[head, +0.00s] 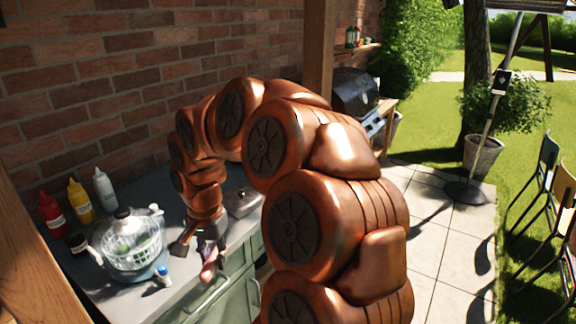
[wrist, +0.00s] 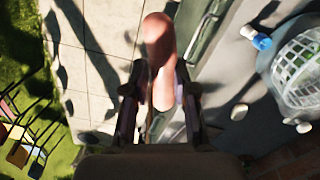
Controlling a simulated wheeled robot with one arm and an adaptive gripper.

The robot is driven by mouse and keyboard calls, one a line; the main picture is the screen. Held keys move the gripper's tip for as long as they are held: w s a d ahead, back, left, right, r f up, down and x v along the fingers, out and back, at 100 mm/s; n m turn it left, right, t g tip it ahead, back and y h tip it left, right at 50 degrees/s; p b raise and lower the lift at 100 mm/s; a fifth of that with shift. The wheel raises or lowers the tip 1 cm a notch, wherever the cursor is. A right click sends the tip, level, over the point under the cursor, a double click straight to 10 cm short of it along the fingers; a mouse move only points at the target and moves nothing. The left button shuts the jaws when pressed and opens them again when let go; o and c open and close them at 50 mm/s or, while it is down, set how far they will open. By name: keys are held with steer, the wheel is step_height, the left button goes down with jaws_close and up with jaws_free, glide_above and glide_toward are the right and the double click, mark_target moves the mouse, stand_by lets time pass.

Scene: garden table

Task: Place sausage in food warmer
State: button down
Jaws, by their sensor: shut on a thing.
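My gripper (wrist: 159,98) is shut on the sausage (wrist: 158,40), which sticks out between the fingers in the wrist view. In the head view the pinkish sausage (head: 209,271) hangs below my gripper (head: 208,248), at the front edge of the counter. A low grey lidded metal container (head: 242,203) stands on the counter to the right of my gripper, partly hidden by my arm. It may be the food warmer; I cannot tell for sure.
Red (head: 52,215), yellow (head: 81,201) and white (head: 105,189) bottles stand along the wall. A small blue-capped item (head: 163,273) is near the front edge. A grill (head: 355,92) stands farther back.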

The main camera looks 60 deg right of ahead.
steer(key=w+a+f+n, duration=0.2)
steer(key=w+a+n, duration=0.5)
steer(key=w+a, duration=0.2)
steer(key=w+a+f+n, duration=0.3)
steer(key=w+a+n, duration=0.4)
steer(key=w, duration=0.4)
steer(key=shift+w+a+f, duration=0.15)
steer(key=shift+w+a, duration=0.2)
steer(key=shift+a, duration=0.55)
